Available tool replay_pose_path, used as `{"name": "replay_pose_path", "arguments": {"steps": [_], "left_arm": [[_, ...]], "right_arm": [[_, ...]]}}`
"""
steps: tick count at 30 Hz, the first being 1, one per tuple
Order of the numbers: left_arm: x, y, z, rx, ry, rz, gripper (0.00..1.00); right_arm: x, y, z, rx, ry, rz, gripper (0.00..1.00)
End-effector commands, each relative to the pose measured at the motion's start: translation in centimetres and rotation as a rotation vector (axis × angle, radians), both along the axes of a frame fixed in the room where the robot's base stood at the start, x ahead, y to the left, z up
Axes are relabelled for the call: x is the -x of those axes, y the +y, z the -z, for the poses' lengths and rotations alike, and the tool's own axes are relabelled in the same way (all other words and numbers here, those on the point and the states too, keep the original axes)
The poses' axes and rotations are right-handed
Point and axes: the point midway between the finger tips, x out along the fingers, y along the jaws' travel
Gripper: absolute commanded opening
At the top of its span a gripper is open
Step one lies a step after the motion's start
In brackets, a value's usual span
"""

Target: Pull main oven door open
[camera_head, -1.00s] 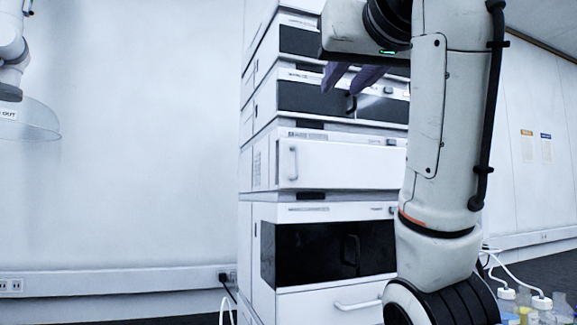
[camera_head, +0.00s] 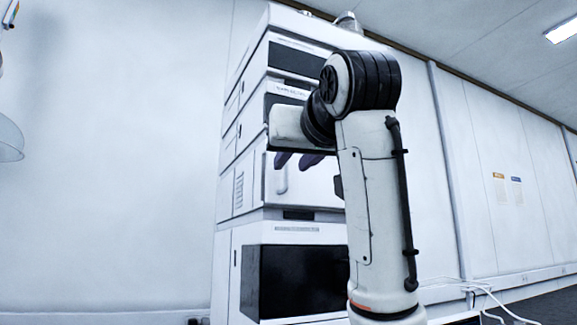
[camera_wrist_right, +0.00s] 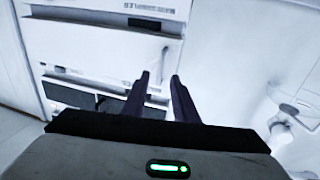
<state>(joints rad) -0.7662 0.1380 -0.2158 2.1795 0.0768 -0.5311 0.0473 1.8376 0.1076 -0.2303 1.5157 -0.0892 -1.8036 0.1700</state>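The main oven door appears to be the white door (camera_head: 325,187) in the middle of the instrument stack, with a vertical white handle (camera_head: 281,180) near its left edge. It looks shut. My right gripper (camera_head: 297,159) is in front of its upper part, its two dark fingers apart and near the handle's top. In the right wrist view, the fingers (camera_wrist_right: 160,76) are open with nothing between them. A thin handle (camera_wrist_right: 163,55) on the white door (camera_wrist_right: 100,45) shows just beyond the fingertips, lined up with the gap. I cannot tell the remaining distance. My left gripper is not in view.
A module with a dark window (camera_head: 300,280) stands below the white door. Dark-fronted modules (camera_head: 297,58) are above it. My right arm covers the stack's right side. A clear hood (camera_head: 8,140) hangs at the far left. The wall left of the stack is clear.

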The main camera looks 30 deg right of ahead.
Motion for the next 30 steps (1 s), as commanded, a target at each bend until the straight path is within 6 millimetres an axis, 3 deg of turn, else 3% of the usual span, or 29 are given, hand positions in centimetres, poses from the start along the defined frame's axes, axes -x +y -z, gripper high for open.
{"name": "replay_pose_path", "arguments": {"steps": [6, 17, 23, 30], "left_arm": [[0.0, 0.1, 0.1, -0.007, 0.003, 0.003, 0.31], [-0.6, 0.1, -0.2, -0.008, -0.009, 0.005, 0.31], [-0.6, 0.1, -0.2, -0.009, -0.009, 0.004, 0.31], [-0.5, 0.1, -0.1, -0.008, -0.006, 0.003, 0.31]], "right_arm": [[-2.8, -0.8, 0.0, 0.001, 0.001, 0.000, 0.26], [-3.5, -0.9, 0.0, 0.000, -0.001, 0.000, 0.26], [-3.5, -0.9, 0.0, 0.000, -0.001, 0.000, 0.00], [-3.5, -0.9, 0.0, 0.000, -0.001, 0.000, 0.00]]}}
